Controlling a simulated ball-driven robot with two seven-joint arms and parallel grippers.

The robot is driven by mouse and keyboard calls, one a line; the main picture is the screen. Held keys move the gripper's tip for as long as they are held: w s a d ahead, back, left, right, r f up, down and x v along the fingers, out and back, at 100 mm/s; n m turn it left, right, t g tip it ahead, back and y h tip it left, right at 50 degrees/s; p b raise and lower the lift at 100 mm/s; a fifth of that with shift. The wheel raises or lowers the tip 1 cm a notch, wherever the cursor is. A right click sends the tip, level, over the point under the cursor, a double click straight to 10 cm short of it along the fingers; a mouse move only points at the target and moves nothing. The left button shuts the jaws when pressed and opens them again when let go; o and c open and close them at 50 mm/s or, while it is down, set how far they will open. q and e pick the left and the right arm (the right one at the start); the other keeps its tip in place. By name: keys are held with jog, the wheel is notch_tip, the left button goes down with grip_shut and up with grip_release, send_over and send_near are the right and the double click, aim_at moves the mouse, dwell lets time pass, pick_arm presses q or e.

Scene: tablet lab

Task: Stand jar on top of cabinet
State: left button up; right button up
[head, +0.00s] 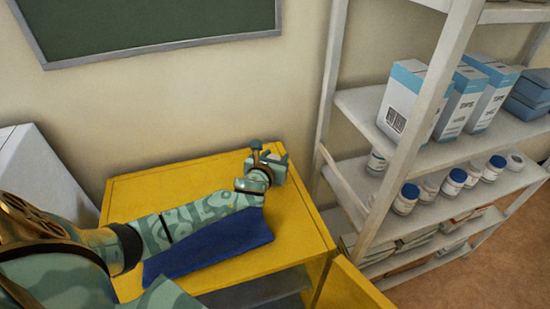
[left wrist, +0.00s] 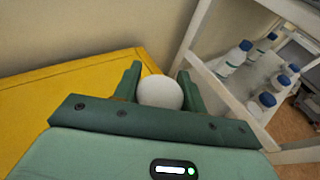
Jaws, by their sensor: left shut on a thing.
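The yellow cabinet (head: 150,192) stands in the middle of the head view, and its top also fills the left of the left wrist view (left wrist: 55,95). My left gripper (head: 279,168) is over the back right part of the cabinet top, near the wall. In the left wrist view its two fingers are shut on a white, rounded thing, which I take to be the jar (left wrist: 160,92). I cannot tell whether the jar touches the cabinet top. My right gripper is not in view.
A flat dark blue thing (head: 225,247) lies on the cabinet top under my left arm. A yellow door (head: 350,289) stands open at the front. A white shelf unit (head: 362,112) with boxes and blue-capped bottles (head: 405,199) is close on the right. A green board (head: 150,22) hangs behind.

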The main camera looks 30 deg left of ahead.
pick_arm(q)
jog(key=o, duration=1)
jog(key=shift+f, duration=0.15)
jog(key=shift+s+r, duration=0.1)
jog(key=shift+r, duration=0.15)
jog(key=p+v, duration=0.1)
jog(key=v, duration=1)
jog(key=shift+s, duration=0.4)
jog(key=shift+d, duration=0.1)
